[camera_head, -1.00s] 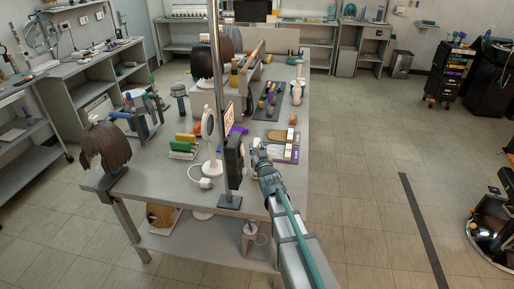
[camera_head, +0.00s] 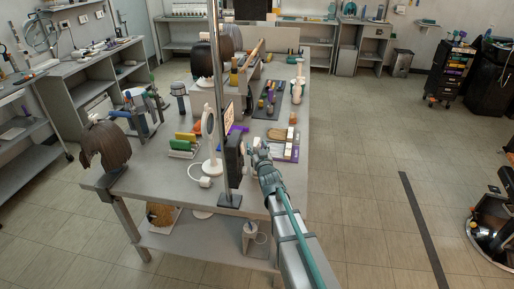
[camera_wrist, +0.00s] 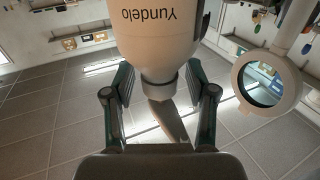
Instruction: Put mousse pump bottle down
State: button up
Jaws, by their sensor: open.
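In the wrist view a pale beige bottle (camera_wrist: 157,38) with upside-down lettering reading "Yundelo" fills the space between the fingers. It narrows to a neck and a spout-like tip lower in the picture. My gripper (camera_wrist: 160,98) is open, with one dark finger on each side of the bottle; I cannot tell whether either finger touches it.
A round white mirror (camera_head: 209,128) stands left of my gripper; a round mirror (camera_wrist: 262,83) shows in the wrist view. A dark panel on a post (camera_head: 233,160) stands close by. A wig head (camera_head: 104,147) is at the table's left.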

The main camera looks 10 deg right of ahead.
jog(key=s+b, duration=0.3)
jog(key=s, duration=0.8)
jog(key=shift+d, duration=0.15)
jog(key=shift+o, duration=1)
jog(key=shift+s, duration=0.55)
jog(key=shift+w, duration=0.2)
